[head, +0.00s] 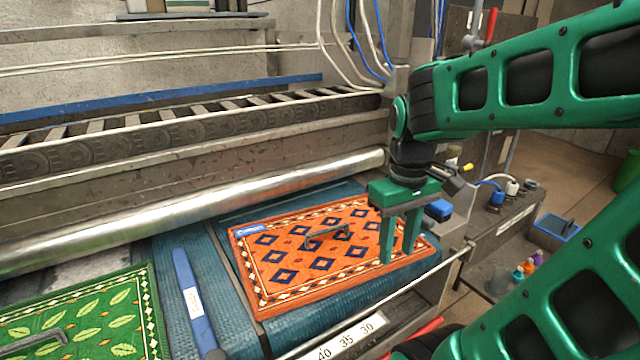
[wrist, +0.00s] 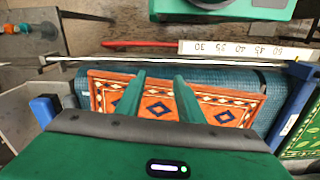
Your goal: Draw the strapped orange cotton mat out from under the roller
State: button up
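The orange mat (head: 285,288) has blue diamonds, a patterned border and a small blue tag. It lies flat on the teal belt, with a strip of belt showing between its far edge and the shiny metal roller (head: 200,205). A dark grey strap or handle (head: 327,236) sits on its middle. My gripper (head: 398,256) is open over the mat's right end, fingers pointing down, right of the strap. Whether the fingertips touch the mat I cannot tell. In the wrist view the mat (wrist: 215,105) shows between and beside the spread fingers (wrist: 158,84); the gripper body hides part of it.
A green leaf-patterned mat (head: 90,320) lies at left, past a blue bar (head: 193,300). A metal rod (head: 370,305) and a numbered scale (head: 345,337) run along the front edge. A slatted conveyor (head: 180,120) stands behind the roller. Bottles (head: 528,265) are at right.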

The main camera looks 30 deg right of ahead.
jog(key=w+r+n, duration=0.3)
jog(key=w+n, duration=0.5)
jog(key=w, duration=0.1)
notch_tip(320, 180, up, 2)
jog(key=n, duration=1)
send_over(327, 229)
jog(key=shift+r, duration=0.15)
notch_tip(327, 229, down, 11)
jog(key=shift+r, duration=0.1)
grip_shut()
